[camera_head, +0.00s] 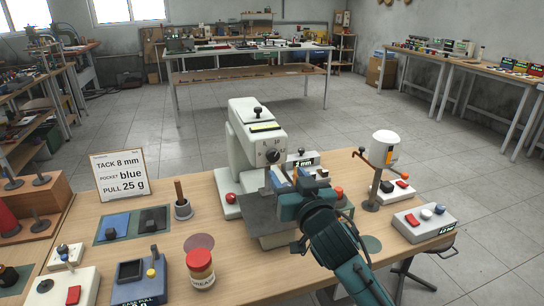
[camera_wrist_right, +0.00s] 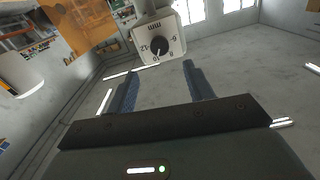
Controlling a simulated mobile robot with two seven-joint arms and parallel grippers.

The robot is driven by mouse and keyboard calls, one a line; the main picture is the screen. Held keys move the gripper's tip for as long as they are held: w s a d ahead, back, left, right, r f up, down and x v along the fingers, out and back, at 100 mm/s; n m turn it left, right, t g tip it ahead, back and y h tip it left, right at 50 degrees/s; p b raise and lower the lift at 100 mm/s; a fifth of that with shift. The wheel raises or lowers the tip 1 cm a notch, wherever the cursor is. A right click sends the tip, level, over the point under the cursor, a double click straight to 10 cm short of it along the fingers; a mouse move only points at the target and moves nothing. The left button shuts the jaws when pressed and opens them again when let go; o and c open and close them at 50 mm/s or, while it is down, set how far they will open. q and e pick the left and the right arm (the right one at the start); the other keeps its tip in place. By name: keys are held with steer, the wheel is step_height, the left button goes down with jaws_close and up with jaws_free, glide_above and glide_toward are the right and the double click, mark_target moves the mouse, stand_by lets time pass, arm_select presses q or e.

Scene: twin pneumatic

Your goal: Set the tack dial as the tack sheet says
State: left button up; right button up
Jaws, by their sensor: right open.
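The tack sheet (camera_head: 119,174) stands at the left of the bench and reads "TACK 8 mm", "POCKET blue", "PULL 25 g". The tack dial (camera_head: 272,156) is a black knob on the front of the white machine (camera_head: 250,125). In the right wrist view the dial (camera_wrist_right: 158,46) shows upside down, with numbers around it and "mm"; I cannot tell its exact setting. My right gripper (camera_head: 283,181) is open and empty, just below and in front of the dial. In the wrist view its fingers (camera_wrist_right: 160,82) stand apart, short of the knob. My left gripper is out of view.
A white canister on a stand (camera_head: 384,148) and a button box (camera_head: 424,222) stand to the right. A red-lidded jar (camera_head: 200,268) and blue and black pads (camera_head: 131,225) are at the left.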

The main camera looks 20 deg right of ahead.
mark_target(274, 156)
steer(key=w, duration=0.8)
steer(key=shift+a+p, duration=0.15)
steer(key=shift+p, duration=0.15)
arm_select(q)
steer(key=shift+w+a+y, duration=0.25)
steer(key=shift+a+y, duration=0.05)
arm_select(e)
steer(key=shift+w, duration=0.7)
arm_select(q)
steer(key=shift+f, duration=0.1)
arm_select(e)
steer(key=shift+c, duration=0.2)
steer(key=shift+f, duration=0.1)
steer(key=c, duration=0.9)
steer(key=shift+c, duration=0.2)
